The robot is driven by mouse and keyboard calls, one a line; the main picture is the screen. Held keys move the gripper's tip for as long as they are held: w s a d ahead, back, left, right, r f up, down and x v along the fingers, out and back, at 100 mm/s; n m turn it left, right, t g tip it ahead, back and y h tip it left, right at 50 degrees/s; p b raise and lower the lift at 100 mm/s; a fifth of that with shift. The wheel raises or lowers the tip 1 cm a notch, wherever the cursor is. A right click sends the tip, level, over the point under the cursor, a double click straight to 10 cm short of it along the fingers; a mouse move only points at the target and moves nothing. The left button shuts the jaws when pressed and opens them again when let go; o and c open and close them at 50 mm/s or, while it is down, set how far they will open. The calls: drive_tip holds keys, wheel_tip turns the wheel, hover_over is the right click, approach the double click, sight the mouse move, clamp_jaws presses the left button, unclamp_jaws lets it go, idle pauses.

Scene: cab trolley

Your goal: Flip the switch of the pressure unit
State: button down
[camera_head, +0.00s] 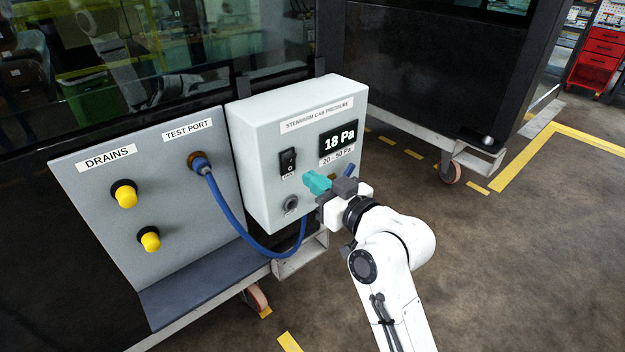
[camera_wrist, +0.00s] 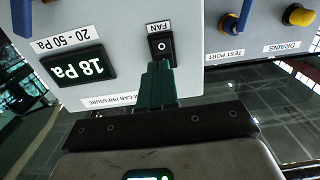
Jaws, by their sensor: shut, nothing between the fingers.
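The pressure unit (camera_head: 250,165) is a pale grey box with a display (camera_head: 339,141) reading 18 Pa above a "20 - 50 Pa" label. Its black rocker switch (camera_head: 288,161) sits left of the display. In the wrist view, which is upside down, the switch (camera_wrist: 161,46) shows a white "0" mark beside a FAN label. My gripper (camera_head: 312,181) is shut and empty, its teal fingers in front of the box, right of and below the switch in the head view. In the wrist view the fingertips (camera_wrist: 158,66) overlap the switch's near edge. I cannot tell whether they touch it.
Two yellow drain knobs (camera_head: 126,196) (camera_head: 150,241) stick out of the panel at left. Open floor lies to the right.

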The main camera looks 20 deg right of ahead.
drive_tip(key=v, duration=0.9)
drive_tip(key=shift+b, duration=0.4)
drive_tip(key=shift+d, duration=0.1)
drive_tip(key=s+f+m+g+h+p, duration=0.1)
drive_tip(key=s+f+g, duration=0.3)
drive_tip(key=s+f, duration=0.3)
drive_tip(key=s+f+m+g+h+p, duration=0.15)
drive_tip(key=s+f+g, duration=0.3)
drive_tip(key=f, duration=0.55)
drive_tip(key=s+d+f+g+h+p, duration=0.1)
drive_tip(key=s+d+f+g, duration=0.1)
drive_tip(key=s, duration=0.7)
drive_tip(key=s+d+f+m+g+h, duration=0.1)
drive_tip(key=s+d+f+g+h, duration=0.1)
drive_tip(key=s+f+g, duration=0.3)
drive_tip(key=s+d, duration=0.1)
drive_tip(key=s, duration=0.3)
drive_tip(key=shift+s+p, duration=0.3)
drive_tip(key=shift+p, duration=0.1)
